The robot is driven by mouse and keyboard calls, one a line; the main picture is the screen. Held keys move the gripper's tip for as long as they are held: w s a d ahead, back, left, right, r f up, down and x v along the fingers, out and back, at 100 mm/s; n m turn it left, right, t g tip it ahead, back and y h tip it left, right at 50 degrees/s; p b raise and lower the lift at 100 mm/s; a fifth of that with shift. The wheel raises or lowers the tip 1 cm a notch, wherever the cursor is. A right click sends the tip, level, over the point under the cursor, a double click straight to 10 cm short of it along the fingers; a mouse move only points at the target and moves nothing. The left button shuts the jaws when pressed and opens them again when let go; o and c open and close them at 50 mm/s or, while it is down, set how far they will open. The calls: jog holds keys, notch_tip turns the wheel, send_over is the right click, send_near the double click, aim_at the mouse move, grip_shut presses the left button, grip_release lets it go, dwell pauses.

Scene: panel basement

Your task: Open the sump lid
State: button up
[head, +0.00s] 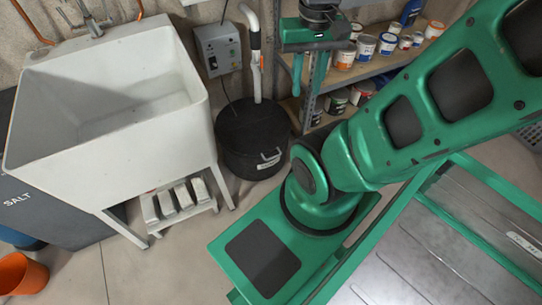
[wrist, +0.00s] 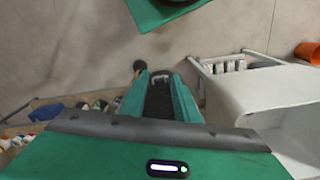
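The black round sump lid (head: 250,128) tops a dark cylinder on the floor, between the white sink and the shelf. It lies flat and looks shut. A pale handle (head: 270,160) shows at its near edge. My gripper (head: 306,92) is raised to the right of the sump, in front of the shelf, with its fingers pointing down. In the wrist view my gripper (wrist: 160,82) has its two green fingers spread with a gap between them. The dark lid (wrist: 160,102) shows through that gap, with the pale handle (wrist: 164,73) near the fingertips. Nothing is held.
A white pipe (head: 255,65) rises behind the sump next to a grey wall box (head: 218,48). The white sink (head: 110,95) stands at left, a shelf (head: 385,68) with paint cans at right. An orange bucket (head: 22,273) stands front left. Floor before the sump is clear.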

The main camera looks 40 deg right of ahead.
jog(key=w+d+f+m+h, duration=0.1)
jog(key=w+d+f+m, duration=0.1)
jog(key=w+d+f, duration=0.3)
jog(key=w+d+f+m, duration=0.1)
jog(key=w+d+f, duration=0.15)
jog(key=w, duration=0.45)
jog(key=m+t, duration=0.1)
jog(key=m, duration=0.6)
send_over(274, 157)
jog(key=d, duration=0.2)
notch_tip(274, 157, down, 30)
jog(key=f+m, duration=0.1)
jog(key=f, duration=0.8)
jog(key=a+f+m, duration=0.1)
jog(key=f, duration=0.8)
jog(key=a+f+m+t, duration=0.1)
jog(key=f+m, duration=0.1)
jog(key=f, duration=0.6)
jog(key=shift+s+f, duration=0.1)
jog(key=shift+f, duration=0.3)
grip_shut()
